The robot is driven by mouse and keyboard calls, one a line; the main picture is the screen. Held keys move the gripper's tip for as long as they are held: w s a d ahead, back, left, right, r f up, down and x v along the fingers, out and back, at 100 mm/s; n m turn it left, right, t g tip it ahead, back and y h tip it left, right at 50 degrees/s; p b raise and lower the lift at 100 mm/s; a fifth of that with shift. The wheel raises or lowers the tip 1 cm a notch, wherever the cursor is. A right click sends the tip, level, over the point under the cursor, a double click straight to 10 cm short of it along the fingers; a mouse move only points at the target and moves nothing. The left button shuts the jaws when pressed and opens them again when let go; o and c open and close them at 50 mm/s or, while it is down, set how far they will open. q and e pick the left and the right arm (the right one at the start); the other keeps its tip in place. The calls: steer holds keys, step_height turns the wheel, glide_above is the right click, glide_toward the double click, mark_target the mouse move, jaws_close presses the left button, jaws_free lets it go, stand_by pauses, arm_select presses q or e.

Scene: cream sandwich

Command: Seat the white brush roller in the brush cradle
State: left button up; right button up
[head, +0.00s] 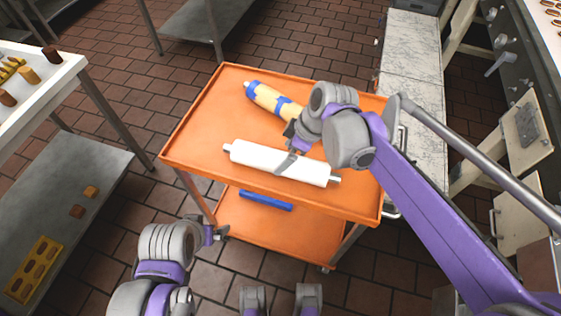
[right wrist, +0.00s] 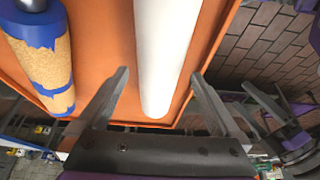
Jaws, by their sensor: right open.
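The white brush roller (head: 250,157) lies on the top of the orange cart (head: 200,125), a short pin showing at each end. My right gripper (head: 287,162) is over the roller, right of its middle. In the right wrist view the white roller (right wrist: 165,45) runs away between the two open fingers (right wrist: 160,74), with a gap on each side. The jaws are not closed on it. My left gripper (head: 218,232) is low at the cart's front left corner, apart from the roller; its jaws are too small to read. I cannot make out the brush cradle.
A yellow and blue roller (head: 270,100) lies behind the white one on the cart, left of my fingers in the wrist view (right wrist: 40,65). A blue bar (head: 265,200) is on the lower shelf. Steel tables stand left; a marble-topped counter (head: 410,70) stands right.

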steer(key=shift+x, duration=1.2)
jaws_close()
